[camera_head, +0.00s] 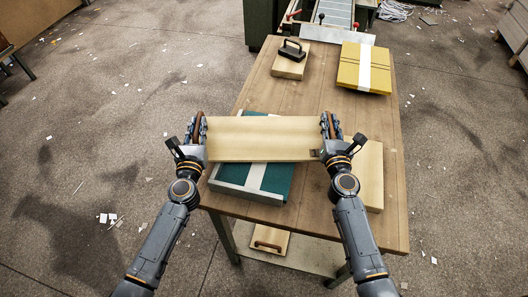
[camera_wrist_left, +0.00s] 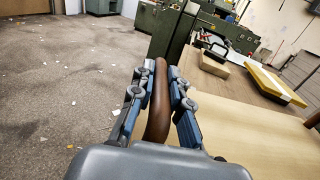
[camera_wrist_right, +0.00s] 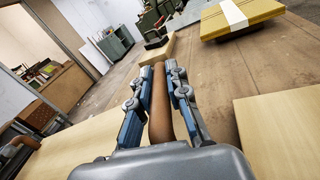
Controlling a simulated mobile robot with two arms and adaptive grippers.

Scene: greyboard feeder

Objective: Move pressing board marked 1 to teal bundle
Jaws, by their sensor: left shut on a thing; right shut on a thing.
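A pale wooden pressing board (camera_head: 264,139) is held level between my two grippers, over the teal bundle (camera_head: 277,178); no number shows on it. My left gripper (camera_head: 199,124) is shut on the board's left brown handle, which shows in the left wrist view (camera_wrist_left: 158,105). My right gripper (camera_head: 328,124) is shut on the right brown handle, which shows in the right wrist view (camera_wrist_right: 160,105). The teal bundle has a white band and a grey edge at its left and front. I cannot tell whether board and bundle touch.
The wooden table (camera_head: 315,95) carries a yellow bundle (camera_head: 364,68) at back right and a wooden block with a black handle (camera_head: 290,62) at back left. Another pale board (camera_head: 369,175) lies right of the teal bundle. A handled board (camera_head: 269,243) sits on the lower shelf.

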